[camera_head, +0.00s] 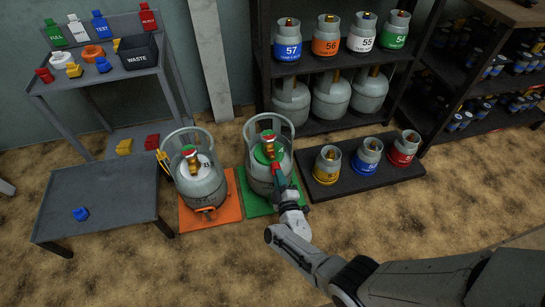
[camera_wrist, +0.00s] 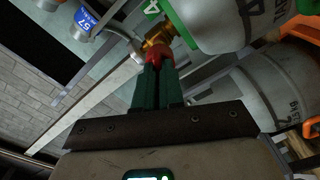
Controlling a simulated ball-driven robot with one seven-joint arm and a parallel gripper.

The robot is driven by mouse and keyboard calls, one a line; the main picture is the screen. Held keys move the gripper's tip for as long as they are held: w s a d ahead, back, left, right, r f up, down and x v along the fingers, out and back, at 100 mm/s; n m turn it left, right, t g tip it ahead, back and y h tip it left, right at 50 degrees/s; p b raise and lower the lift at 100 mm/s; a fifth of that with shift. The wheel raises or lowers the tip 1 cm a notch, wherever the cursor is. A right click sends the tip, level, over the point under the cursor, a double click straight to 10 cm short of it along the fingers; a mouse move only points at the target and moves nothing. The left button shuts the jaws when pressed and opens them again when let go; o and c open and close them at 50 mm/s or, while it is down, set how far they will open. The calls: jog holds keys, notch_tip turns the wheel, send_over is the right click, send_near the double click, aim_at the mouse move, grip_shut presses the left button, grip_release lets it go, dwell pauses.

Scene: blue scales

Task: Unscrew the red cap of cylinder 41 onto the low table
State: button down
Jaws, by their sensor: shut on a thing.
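The cylinder (camera_head: 258,183) with a green top stands upright on a green mat (camera_head: 257,205); its full number is not readable in the head view. My gripper (camera_wrist: 159,70) is shut on the red cap, with the cap still at the valve. In the head view my gripper (camera_head: 277,172) reaches the valve from the front. The low table (camera_head: 110,190) stands at the left.
A blue cap (camera_head: 81,214) lies on the low table; the rest of its top is clear. A second cylinder (camera_head: 202,185) stands on an orange mat (camera_head: 185,219) between table and gripper. Three small cylinders stand on a dark platform (camera_head: 340,187) at right.

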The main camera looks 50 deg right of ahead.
jog(key=shift+p+v, duration=0.85)
jog(key=shift+v, duration=1.4)
jog(key=shift+r, duration=0.1)
